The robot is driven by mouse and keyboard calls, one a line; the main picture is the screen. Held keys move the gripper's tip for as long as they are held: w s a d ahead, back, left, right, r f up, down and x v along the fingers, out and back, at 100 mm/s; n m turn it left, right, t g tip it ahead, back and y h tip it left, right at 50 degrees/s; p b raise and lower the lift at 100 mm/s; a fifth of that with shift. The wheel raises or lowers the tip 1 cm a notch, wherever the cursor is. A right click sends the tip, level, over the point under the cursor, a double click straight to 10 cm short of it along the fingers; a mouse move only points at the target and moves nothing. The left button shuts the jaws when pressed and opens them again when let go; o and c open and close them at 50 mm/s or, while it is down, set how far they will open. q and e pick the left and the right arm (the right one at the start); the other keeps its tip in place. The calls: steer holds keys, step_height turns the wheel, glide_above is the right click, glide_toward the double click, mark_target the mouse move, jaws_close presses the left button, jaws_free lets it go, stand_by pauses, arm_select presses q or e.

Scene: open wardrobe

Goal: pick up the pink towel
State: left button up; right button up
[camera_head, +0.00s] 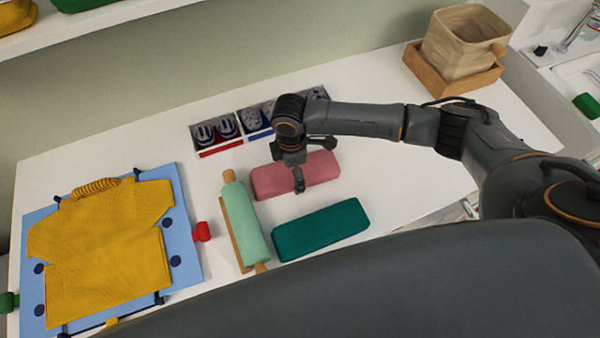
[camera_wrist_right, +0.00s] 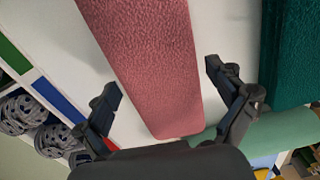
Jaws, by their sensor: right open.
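The pink towel (camera_head: 300,174) lies as a folded, oblong bundle on the white tabletop in the middle of the head view. In the right wrist view the pink towel (camera_wrist_right: 155,60) runs down between the two finger pads, with pale tabletop showing on both sides of it. My right gripper (camera_head: 299,182) points down over the towel and hides part of it. In the wrist view my right gripper (camera_wrist_right: 163,80) is open, one finger on each side of the towel, holding nothing. How far the fingertips are above the table is hard to tell. My left gripper is not in view.
A dark green towel (camera_head: 320,230) lies in front of the pink one. A mint roll (camera_head: 247,222) lies just left. Divided boxes (camera_head: 217,133) stand behind. A yellow shirt (camera_head: 100,250) lies on a blue board (camera_head: 185,245). A basket (camera_head: 466,42) stands back right.

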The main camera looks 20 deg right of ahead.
steer(key=shift+f, duration=0.8)
stand_by(0.4)
steer(key=shift+c, duration=0.2)
steer(key=c, duration=0.7)
steer(key=shift+c, duration=0.2)
step_height(320, 180, up, 7)
steer(key=p, duration=0.7)
steer(key=shift+r+p, duration=0.1)
steer(key=shift+p, duration=0.25)
